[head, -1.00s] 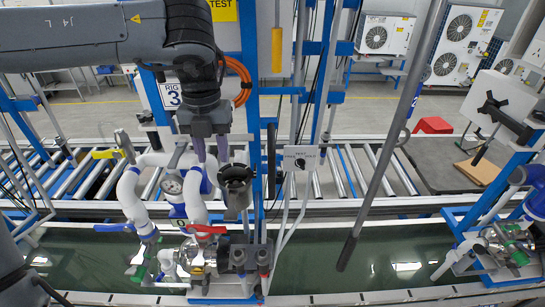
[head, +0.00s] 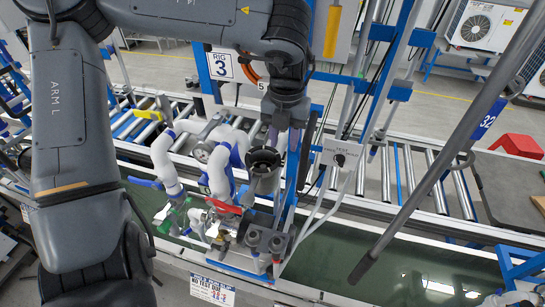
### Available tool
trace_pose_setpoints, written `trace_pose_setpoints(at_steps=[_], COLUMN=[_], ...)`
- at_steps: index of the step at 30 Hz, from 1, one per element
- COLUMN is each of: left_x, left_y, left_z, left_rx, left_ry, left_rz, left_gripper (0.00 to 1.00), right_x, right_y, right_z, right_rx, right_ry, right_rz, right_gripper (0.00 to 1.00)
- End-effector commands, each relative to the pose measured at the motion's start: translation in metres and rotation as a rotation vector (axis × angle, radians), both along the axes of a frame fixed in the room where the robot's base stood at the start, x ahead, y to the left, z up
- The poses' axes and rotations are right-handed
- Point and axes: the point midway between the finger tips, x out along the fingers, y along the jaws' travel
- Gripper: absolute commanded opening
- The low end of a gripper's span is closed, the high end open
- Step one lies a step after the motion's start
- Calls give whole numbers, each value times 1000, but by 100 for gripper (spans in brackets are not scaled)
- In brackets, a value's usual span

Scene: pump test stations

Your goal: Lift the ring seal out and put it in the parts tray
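My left gripper (head: 283,138) is above and slightly behind a dark, open-topped round housing (head: 263,165) on the pump rig. Its two purplish fingers point down and look apart. The fingertips are partly lost against the rig, and I see nothing held between them. I cannot make out the ring seal; the inside of the housing is dark. I cannot identify a parts tray in this view. My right gripper is not in view.
White pipes with blue joints (head: 222,170) and a red-handled valve (head: 223,207) crowd the rig left of the housing. A switch box (head: 341,153) stands to its right. A long grey pole (head: 440,165) slants across the right side. A roller conveyor (head: 395,175) runs behind.

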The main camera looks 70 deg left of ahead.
Motion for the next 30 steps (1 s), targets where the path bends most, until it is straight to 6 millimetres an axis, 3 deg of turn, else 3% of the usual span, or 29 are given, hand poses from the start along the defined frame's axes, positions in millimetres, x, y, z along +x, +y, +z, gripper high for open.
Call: trace_pose_setpoints(at_steps=[10,20,27,30], left_x=[-3,-2,-2,-3], left_y=[-3,-3,-3,-3], left_z=[-40,-46,-46,-46], left_rx=[-2,-1,-1,-1], left_ry=[3,1,1,1], left_rz=[0,1,1,1], left_gripper=[38,38,3,0], right_x=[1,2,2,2], right_y=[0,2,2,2], right_z=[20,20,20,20], right_rx=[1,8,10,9], right_ry=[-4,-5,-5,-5], right_rz=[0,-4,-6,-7], right_gripper=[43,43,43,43])
